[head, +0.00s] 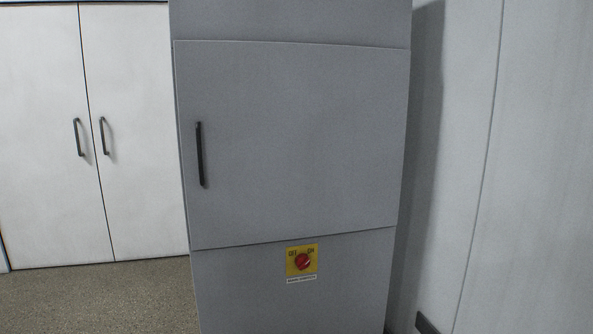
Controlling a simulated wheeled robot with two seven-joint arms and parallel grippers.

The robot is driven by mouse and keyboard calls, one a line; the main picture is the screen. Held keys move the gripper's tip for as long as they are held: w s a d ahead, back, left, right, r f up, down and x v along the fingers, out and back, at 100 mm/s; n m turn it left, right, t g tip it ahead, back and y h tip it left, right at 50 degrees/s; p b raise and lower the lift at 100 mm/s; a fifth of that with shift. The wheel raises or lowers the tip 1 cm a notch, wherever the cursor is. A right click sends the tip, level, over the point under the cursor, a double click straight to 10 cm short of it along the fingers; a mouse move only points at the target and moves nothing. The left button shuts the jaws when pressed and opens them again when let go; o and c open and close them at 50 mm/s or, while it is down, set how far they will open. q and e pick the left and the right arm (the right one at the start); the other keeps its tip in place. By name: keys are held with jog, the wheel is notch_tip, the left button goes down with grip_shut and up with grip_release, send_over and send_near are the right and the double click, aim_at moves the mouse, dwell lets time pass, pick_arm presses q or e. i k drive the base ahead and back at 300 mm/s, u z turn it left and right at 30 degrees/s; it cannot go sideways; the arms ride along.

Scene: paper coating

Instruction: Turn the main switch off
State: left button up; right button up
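The main switch (302,262) is a round red knob on a yellow plate marked OFF at its upper left and ON at its upper right. It sits low on the front of a grey cabinet (290,150), just below the cabinet door. The knob's pointer seems to lean toward the upper right, on the ON side, but it is small. A white label (301,280) is under the plate; its text is too small to read surely. Neither of my grippers is in the head view.
The grey cabinet's door has a black vertical handle (200,154) at its left. White double doors (85,140) with dark handles stand at the left. A pale wall (530,150) is at the right. Bare speckled floor (100,298) lies at the lower left.

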aim_at(302, 261)
jog(key=u, duration=0.85)
jog(key=i, duration=1.7)
jog(key=z, duration=0.5)
